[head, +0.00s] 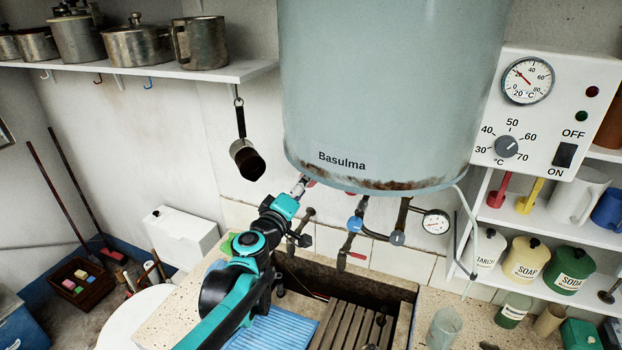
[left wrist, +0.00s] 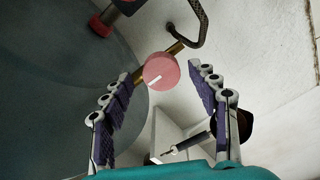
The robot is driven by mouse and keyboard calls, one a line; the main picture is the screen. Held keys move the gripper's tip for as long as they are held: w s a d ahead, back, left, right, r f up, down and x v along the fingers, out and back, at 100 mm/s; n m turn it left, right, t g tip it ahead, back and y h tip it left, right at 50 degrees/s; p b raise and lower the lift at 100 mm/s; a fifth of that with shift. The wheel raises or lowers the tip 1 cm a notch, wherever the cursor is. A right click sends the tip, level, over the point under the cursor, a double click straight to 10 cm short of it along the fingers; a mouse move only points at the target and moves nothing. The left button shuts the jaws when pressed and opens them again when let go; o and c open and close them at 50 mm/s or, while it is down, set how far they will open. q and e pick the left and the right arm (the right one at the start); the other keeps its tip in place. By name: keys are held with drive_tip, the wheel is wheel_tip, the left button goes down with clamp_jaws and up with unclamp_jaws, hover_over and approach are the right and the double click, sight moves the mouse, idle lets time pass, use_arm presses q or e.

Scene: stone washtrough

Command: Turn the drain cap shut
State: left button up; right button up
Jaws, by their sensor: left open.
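The drain cap (left wrist: 161,71) is a round pink-red cap with a white mark, on a short brass pipe under the boiler (head: 390,90). In the left wrist view it sits ahead, in the gap between the finger ends. My left gripper (left wrist: 163,88) is open and empty, one purple-padded finger on each side of the cap's line; I cannot tell whether either touches it. In the head view my left gripper (head: 302,184) reaches up to the boiler's lower left edge, and the cap is mostly hidden there. My right gripper is not in view.
Pipes with a blue-handled valve (head: 355,224) and a round gauge (head: 435,222) hang under the boiler to the right. The stone trough (head: 403,292) lies below. Another red knob (left wrist: 100,26) shows in the wrist view.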

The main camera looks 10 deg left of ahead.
use_arm(q)
drive_tip(key=s+a, duration=0.1)
drive_tip(key=s, duration=0.7)
drive_tip(key=shift+s+a, duration=0.3)
drive_tip(key=shift+s, duration=0.1)
drive_tip(key=s+d+f+m+g+h+b, duration=0.1)
drive_tip(key=s+d+f+m+g+b, duration=0.2)
drive_tip(key=f, duration=0.4)
drive_tip(key=s+d+f+m+g+b, duration=0.1)
drive_tip(key=s+d+f+m+b, duration=0.1)
drive_tip(key=s+f+b, duration=0.4)
drive_tip(key=s+d+f+m+g+h+b, duration=0.1)
drive_tip(key=d+f+m+g+b, duration=0.15)
drive_tip(key=f, duration=0.55)
drive_tip(key=s+a+f+m+g+y+b, duration=0.1)
drive_tip(key=s+a+f+g+y+b, duration=0.1)
drive_tip(key=s+f, duration=0.4)
drive_tip(key=s+a+f+m+g+y+b, duration=0.2)
drive_tip(key=s+a+f+b, duration=0.3)
drive_tip(key=f, duration=0.6)
drive_tip(key=shift+s+a+y, duration=0.45)
drive_tip(key=shift+a+y, duration=0.25)
drive_tip(key=shift+a, duration=0.05)
